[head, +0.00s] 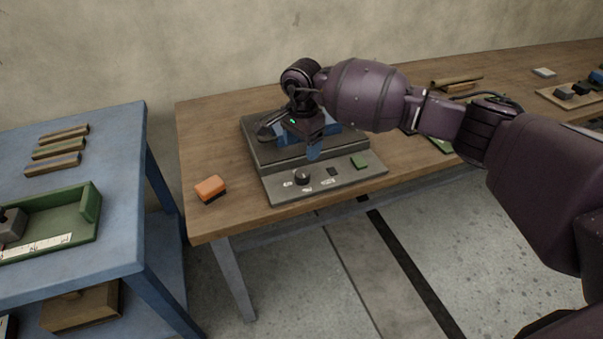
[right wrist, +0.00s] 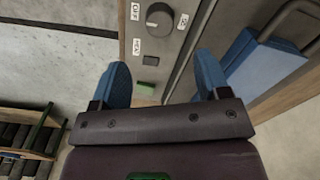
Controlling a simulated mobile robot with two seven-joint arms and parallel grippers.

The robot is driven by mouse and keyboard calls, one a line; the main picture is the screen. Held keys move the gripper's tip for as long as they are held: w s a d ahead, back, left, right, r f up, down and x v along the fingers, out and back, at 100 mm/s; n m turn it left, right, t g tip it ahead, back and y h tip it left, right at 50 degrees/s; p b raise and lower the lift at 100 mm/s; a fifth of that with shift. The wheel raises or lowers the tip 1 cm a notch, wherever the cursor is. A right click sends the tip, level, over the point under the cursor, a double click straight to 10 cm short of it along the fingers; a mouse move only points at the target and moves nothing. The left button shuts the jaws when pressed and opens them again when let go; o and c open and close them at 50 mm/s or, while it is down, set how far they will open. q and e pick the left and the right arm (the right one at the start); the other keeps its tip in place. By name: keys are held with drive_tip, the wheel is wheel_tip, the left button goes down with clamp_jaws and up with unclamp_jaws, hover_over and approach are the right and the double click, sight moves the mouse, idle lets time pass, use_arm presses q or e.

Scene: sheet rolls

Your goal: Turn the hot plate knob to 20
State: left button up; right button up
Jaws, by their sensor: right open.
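The hot plate (head: 275,155) is a grey unit on the wooden table, with a sloping front panel (head: 340,182). Its round dark knob (head: 302,177) has small white labels around it, too small to read surely. In the right wrist view the knob (right wrist: 160,18) lies beyond the fingertips, with a pale pointer mark on its face. My right gripper (head: 314,150) is over the plate, above and behind the panel. Its blue fingers (right wrist: 162,72) are apart with nothing between them, and do not touch the knob. My left gripper is not in view.
A green button (head: 360,162) and a dark square (head: 332,171) sit on the panel. A blue piece (right wrist: 262,58) with a grey handle lies on the plate. An orange block (head: 210,188) is on the table left of it. A blue table (head: 110,130) stands at left.

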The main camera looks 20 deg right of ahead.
sight(302, 173)
wheel_tip(302, 173, down, 10)
drive_tip(key=shift+r+b, duration=0.1)
drive_tip(key=shift+b, duration=0.55)
